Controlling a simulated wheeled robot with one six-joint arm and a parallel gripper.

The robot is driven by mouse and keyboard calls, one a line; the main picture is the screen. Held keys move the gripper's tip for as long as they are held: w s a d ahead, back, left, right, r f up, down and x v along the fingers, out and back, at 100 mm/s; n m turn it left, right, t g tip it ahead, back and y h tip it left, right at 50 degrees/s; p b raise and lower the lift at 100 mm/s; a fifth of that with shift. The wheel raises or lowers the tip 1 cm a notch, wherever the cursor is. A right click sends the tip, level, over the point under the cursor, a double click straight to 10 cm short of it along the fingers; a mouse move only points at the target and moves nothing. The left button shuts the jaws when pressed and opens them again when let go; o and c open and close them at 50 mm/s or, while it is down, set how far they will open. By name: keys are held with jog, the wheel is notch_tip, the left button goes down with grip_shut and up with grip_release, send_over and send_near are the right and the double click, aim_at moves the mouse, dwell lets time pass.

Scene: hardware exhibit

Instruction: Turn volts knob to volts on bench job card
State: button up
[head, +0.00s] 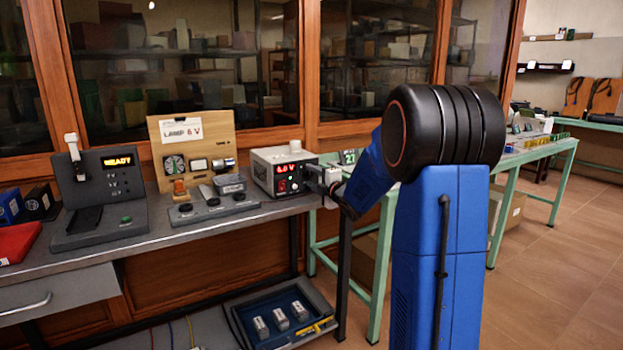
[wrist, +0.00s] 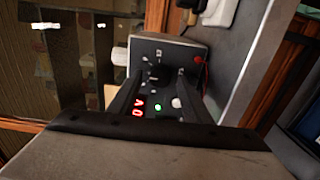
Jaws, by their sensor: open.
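The power supply (head: 283,159) is a light grey box with a dark front at the right end of the bench. Its red display (head: 287,169) seems to read 6.0 V; the wrist view shows only the end of the reading (wrist: 139,106). The job card (head: 187,131), on a wooden board, reads "LAMP 6 V". My gripper (head: 318,178) is at the supply's front, hiding its right part. In the wrist view my open gripper (wrist: 157,78) has a finger on either side of a dark knob (wrist: 158,74). I cannot tell whether the fingers touch it.
A green light (wrist: 158,107) glows on the supply's front. A dark READY unit (head: 118,184) is farther left. Glass cabinets are close behind the bench.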

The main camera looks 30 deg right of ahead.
jog(key=s, duration=1.6)
jog(key=shift+s+d, duration=0.25)
jog(key=shift+s, duration=0.15)
